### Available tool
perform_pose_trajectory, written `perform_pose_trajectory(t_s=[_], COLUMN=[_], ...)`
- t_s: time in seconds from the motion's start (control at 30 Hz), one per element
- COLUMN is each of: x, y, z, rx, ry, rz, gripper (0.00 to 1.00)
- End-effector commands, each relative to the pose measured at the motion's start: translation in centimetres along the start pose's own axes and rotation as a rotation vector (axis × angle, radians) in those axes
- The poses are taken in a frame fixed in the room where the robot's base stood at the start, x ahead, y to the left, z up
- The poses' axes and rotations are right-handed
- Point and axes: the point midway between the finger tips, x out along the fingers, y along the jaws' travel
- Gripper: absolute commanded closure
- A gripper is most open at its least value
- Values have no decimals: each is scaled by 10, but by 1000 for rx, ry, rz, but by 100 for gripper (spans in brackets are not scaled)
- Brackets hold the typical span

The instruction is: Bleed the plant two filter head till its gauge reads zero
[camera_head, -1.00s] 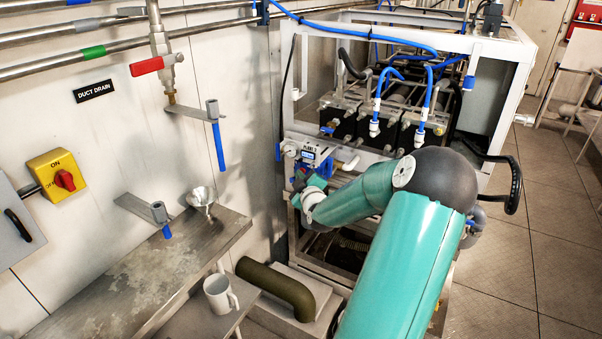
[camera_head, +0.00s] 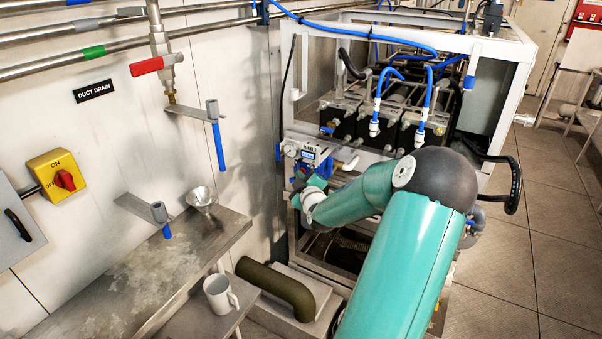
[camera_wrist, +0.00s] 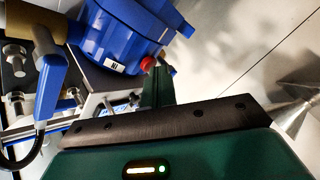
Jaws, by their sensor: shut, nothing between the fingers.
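The blue filter head (camera_head: 326,167) is low on the front of the white-framed plant in the head view. In the wrist view the filter head (camera_wrist: 118,35) fills the upper middle, with a small white label too small to read surely. A small red knob (camera_wrist: 147,63) shows at its lower right edge. My gripper (camera_wrist: 158,72) is shut and empty, its green fingertips at or very near the red knob; I cannot tell if they touch. A small round white gauge (camera_head: 291,149) is left of the filter head; its reading is too small to read.
A blue-handled valve (camera_wrist: 45,75) and bolts are close at left in the wrist view. In the head view, a metal bench (camera_head: 130,275), a funnel (camera_head: 201,198) and a white mug (camera_head: 219,294) are at left. Tiled floor (camera_head: 535,240) is open at right.

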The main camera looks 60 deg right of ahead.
Motion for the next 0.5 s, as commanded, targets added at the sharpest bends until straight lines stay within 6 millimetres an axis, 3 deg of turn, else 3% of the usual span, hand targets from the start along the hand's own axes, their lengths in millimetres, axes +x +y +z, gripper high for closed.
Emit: perform_pose_trajectory(t_s=[0.5], x=[-12], y=[-9], z=[-9], rx=[0], ry=[0], rz=[0], gripper=[100])
